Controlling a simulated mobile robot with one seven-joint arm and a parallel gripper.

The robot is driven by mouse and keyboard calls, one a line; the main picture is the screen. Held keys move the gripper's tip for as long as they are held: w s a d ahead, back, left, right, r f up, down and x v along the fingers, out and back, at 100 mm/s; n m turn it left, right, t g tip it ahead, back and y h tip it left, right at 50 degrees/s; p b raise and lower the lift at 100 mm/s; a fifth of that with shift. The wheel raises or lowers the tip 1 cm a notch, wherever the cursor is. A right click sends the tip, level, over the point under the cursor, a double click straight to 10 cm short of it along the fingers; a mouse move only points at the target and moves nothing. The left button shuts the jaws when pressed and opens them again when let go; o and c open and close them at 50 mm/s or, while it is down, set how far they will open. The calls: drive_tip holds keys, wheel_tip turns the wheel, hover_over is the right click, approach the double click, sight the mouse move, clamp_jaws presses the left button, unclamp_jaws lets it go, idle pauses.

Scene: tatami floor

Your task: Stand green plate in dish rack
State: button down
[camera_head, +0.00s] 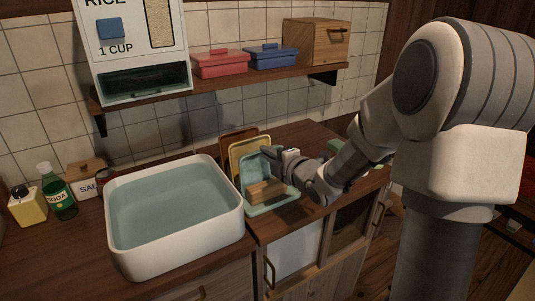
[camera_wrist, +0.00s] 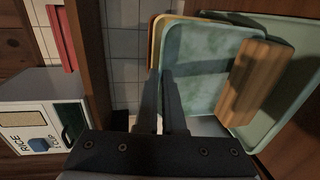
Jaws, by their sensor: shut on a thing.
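The green plate (camera_wrist: 205,62) is a pale green square with rounded corners. It stands close to upright on the counter side of the sink, and it also shows in the head view (camera_head: 250,170). My gripper (camera_wrist: 166,78) is shut on the plate's edge; its tip also shows in the head view (camera_head: 274,156). A ribbed wooden block (camera_wrist: 256,82), possibly the dish rack, is beside the plate above a green tray (camera_wrist: 290,106). The block also shows in the head view (camera_head: 266,191). I cannot tell whether the plate touches or sits in the block.
A yellow plate (camera_head: 246,146) and a brown board stand behind the green plate. The white basin (camera_head: 118,240) is close on the left. A wooden shelf (camera_head: 217,85) hangs above with a rice dispenser (camera_head: 140,30), a red box (camera_head: 220,65) and a blue box (camera_head: 271,58).

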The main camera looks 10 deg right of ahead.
drive_tip(key=shift+f, duration=0.1)
idle(0.3)
drive_tip(key=c, duration=0.9)
unclamp_jaws()
drive_tip(key=shift+c, duration=0.2)
drive_tip(key=shift+s+b, duration=0.2)
drive_tip(key=shift+b, duration=0.1)
